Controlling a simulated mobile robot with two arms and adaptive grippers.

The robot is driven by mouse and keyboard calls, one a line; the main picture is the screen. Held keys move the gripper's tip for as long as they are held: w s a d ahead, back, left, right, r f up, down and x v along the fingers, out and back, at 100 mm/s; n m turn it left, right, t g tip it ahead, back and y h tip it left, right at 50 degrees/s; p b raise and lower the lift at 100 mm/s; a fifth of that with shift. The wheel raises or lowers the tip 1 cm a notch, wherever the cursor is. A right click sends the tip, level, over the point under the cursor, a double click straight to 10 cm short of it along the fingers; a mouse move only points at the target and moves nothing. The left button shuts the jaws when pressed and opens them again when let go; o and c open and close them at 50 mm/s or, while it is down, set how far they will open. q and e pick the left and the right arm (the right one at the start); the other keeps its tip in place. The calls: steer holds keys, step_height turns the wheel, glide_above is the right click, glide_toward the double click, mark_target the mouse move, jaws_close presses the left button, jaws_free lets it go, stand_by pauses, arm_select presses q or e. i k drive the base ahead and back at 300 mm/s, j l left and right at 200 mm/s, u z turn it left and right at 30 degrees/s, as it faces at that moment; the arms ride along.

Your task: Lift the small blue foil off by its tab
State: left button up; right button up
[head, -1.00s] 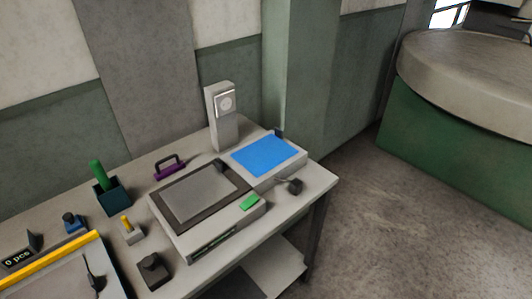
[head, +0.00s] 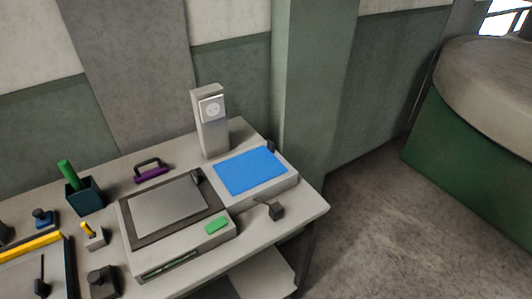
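In the head view a blue foil (head: 250,171) lies flat on top of a low light-grey block (head: 268,193) at the right end of the table. A small dark piece (head: 271,146) stands at the block's far right corner; I cannot tell whether it is the foil's tab. Neither of my grippers shows in the head view.
Left of the foil is a grey device with a dark-framed plate (head: 168,207) and a green button (head: 216,225). A grey post (head: 210,122) stands behind. A black knob (head: 276,211), purple-handled tool (head: 152,173) and teal holder (head: 84,196) are on the table (head: 312,205). Floor at right is clear.

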mark_target(241, 174)
steer(key=i+l+u, duration=0.1)
steer(key=l, duration=0.4)
steer(key=i+l+u, duration=0.15)
steer(key=i+l, duration=0.15)
steer(key=l, duration=0.2)
steer(key=i+l+u, duration=0.1)
steer(key=l, duration=0.4)
steer(key=i+l+u, duration=0.15)
steer(key=l, duration=0.35)
steer(key=i+l+u, duration=0.1)
steer(key=l, duration=0.45)
steer(key=i+l+u, duration=0.1)
steer(key=l, duration=0.45)
